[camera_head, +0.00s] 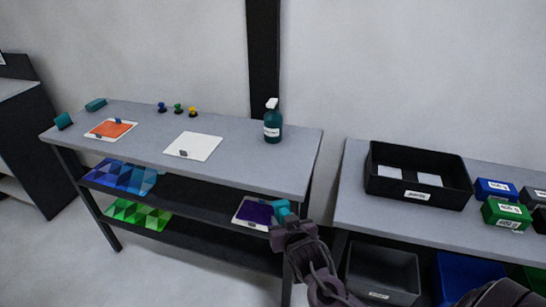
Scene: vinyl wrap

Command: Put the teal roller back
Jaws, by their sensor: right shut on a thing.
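My right gripper (287,222) is low in the middle of the head view, in front of the right end of the grey table. It is shut on a small teal object (281,208), which looks like the teal roller; its jaws and part of the object's form are hard to make out. The object shows beside a purple sheet on a white board (254,213) on the shelf under the tabletop. Two more teal pieces lie at the tabletop's far left: a block (63,121) at the edge and a flat one (96,105) behind it. My left gripper is not in view.
The grey table (225,165) holds a white board with an orange sheet (110,129), a blank white board (193,146), several coloured knobs and a teal spray bottle (272,126). A second table (350,190) at right bears a black tray (418,195) and coloured boxes.

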